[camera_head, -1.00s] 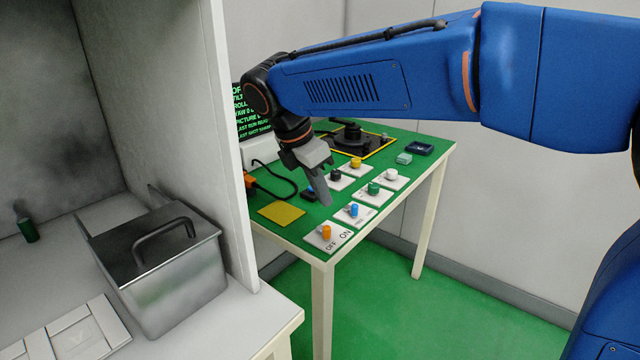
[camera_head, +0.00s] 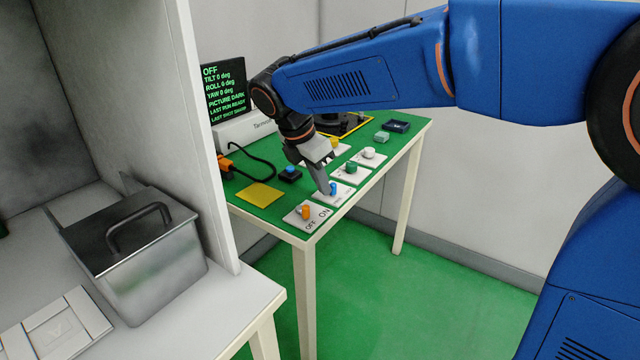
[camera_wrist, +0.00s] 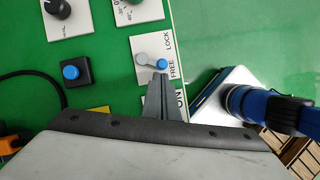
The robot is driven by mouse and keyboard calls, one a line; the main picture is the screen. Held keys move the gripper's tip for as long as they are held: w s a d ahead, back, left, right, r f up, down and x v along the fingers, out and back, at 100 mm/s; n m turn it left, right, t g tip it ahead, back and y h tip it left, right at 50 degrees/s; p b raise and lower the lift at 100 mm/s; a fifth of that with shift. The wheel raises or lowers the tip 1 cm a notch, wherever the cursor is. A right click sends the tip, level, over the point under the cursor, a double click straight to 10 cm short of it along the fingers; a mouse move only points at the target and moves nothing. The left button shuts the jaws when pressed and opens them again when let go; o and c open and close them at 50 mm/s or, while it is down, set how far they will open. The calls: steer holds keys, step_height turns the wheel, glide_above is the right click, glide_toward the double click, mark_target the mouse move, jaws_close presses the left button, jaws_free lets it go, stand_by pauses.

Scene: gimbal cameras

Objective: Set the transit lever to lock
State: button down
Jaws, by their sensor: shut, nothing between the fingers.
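The transit lever plate (camera_wrist: 152,45) is white with the words LOCK and FREE along one edge. Its lever (camera_wrist: 152,62) has a grey pivot and a blue knob, and the knob end points toward FREE. In the head view the blue knob (camera_head: 333,187) is partly hidden by my gripper (camera_head: 328,190). My gripper is shut and empty. In the wrist view its fingertips (camera_wrist: 162,77) are right beside the blue knob, on its lower side; I cannot tell whether they touch.
An orange-knobbed OFF/ON plate (camera_head: 305,213) sits at the table's near corner. A blue button (camera_head: 290,173), a yellow pad (camera_head: 259,195) and green-knobbed (camera_head: 350,168) and white-knobbed plates (camera_head: 369,153) are nearby. A screen (camera_head: 224,95) stands behind; a partition (camera_head: 213,130) is to the left.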

mark_target(335, 184)
steer(key=shift+d+n, duration=0.25)
steer(key=shift+n, duration=0.25)
steer(key=d+n, duration=0.1)
steer(key=n, duration=0.1)
steer(key=d+n+t+y, duration=0.1)
steer(key=shift+s+n, duration=0.1)
steer(key=shift+n, duration=0.3)
steer(key=n, duration=0.1)
steer(key=d+n+y, duration=0.1)
steer(key=n+t, duration=0.1)
steer(key=n, duration=0.1)
steer(key=shift+w+d+y, duration=0.3)
steer(key=shift+y, duration=0.1)
steer(key=shift+w+d+n, duration=0.2)
steer(key=shift+d+n, duration=0.05)
steer(key=shift+n, duration=0.05)
steer(key=shift+a, duration=0.15)
steer(key=shift+w+a, duration=0.2)
steer(key=shift+a, duration=0.45)
